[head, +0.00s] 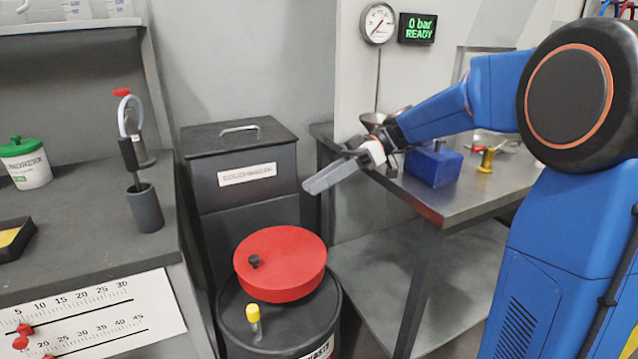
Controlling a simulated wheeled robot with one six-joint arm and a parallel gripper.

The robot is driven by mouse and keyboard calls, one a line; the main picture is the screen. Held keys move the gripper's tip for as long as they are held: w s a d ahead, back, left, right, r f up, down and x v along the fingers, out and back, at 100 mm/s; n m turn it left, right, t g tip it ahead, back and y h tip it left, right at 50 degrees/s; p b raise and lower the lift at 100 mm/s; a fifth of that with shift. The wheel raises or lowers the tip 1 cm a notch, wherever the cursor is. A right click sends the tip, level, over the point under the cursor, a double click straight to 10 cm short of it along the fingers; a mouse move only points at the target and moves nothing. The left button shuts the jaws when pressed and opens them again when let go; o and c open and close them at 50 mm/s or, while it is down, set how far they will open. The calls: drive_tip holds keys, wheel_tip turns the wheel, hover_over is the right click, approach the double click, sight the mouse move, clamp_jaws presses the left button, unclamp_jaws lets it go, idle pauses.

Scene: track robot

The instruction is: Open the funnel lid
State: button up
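A round red lid (285,270) with a small black knob (254,261) sits closed on top of a black waste drum (275,338). Any funnel under it is hidden. My gripper (312,186) is above and to the right of the lid, in the air, apart from it. Its long grey fingers point left and slightly down. They overlap in this view, so the gap between them cannot be judged. Nothing is seen held in it.
A yellow-capped piece (253,311) stands on the drum's front. A dark lidded bin (240,150) stands behind. The left bench (90,222) holds a dark cup (146,208). The right metal table (470,186) carries a blue block (434,166). A display reads "0 bar READY" (417,28).

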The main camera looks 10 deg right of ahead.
wheel_tip(320, 180, up, 10)
idle(0.6)
